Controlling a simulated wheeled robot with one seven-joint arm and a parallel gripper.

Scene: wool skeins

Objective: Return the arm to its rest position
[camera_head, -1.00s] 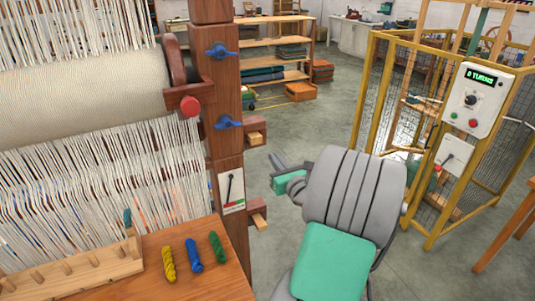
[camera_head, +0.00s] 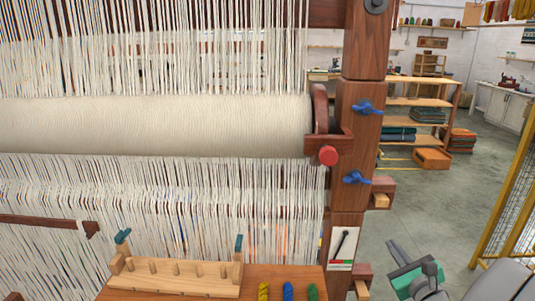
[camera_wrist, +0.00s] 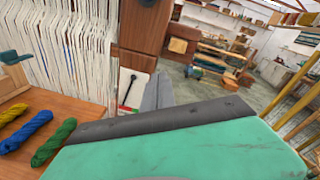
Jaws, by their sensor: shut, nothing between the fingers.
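My gripper (camera_head: 394,246) is at the lower right of the head view, in the air right of the loom post. In the wrist view its grey fingers (camera_wrist: 158,90) are together and empty, beyond its green and dark body. Three skeins lie side by side on the wooden table (camera_head: 240,284): yellow (camera_head: 263,291), blue (camera_head: 287,291) and green (camera_head: 313,292). The picture's bottom edge cuts them off in the head view. In the wrist view they lie at the left, apart from my gripper.
The loom post (camera_head: 351,145) with blue knobs stands left of my gripper; wooden blocks (camera_head: 380,200) jut from it. A peg rack (camera_head: 180,275) stands on the table. A yellow-framed cage (camera_head: 508,200) is at the right. The grey floor (camera_head: 440,190) between is open.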

